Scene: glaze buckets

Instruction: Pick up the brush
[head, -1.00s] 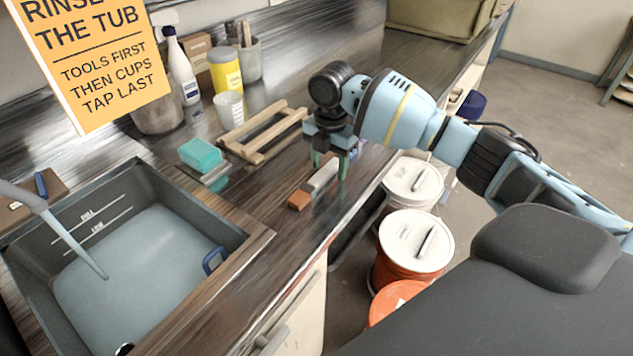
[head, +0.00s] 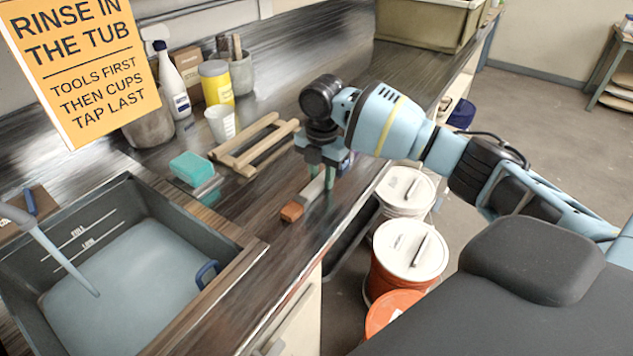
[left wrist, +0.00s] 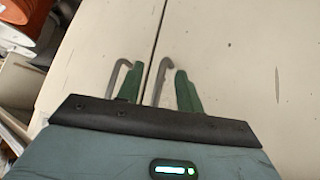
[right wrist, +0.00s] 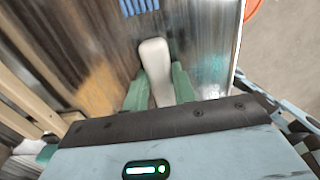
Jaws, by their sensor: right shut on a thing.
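The brush, with a pale handle (head: 312,190) and an orange-brown end (head: 292,212), lies along the dark counter near its front edge. My right gripper (head: 328,178) points down over the handle and is shut on it. In the right wrist view the pale handle (right wrist: 154,62) sits between the green fingers (right wrist: 158,88). The brown end is not clear there. My left gripper (left wrist: 158,82) is open and empty, with pale cabinet fronts and hooked handles beyond it.
A wooden rack (head: 243,155) and a teal sponge (head: 190,168) lie left of the brush. A water-filled tub (head: 125,270) is at the lower left. A blue ribbed thing (right wrist: 138,7) lies beyond the handle. Lidded buckets (head: 410,248) stand below the counter edge.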

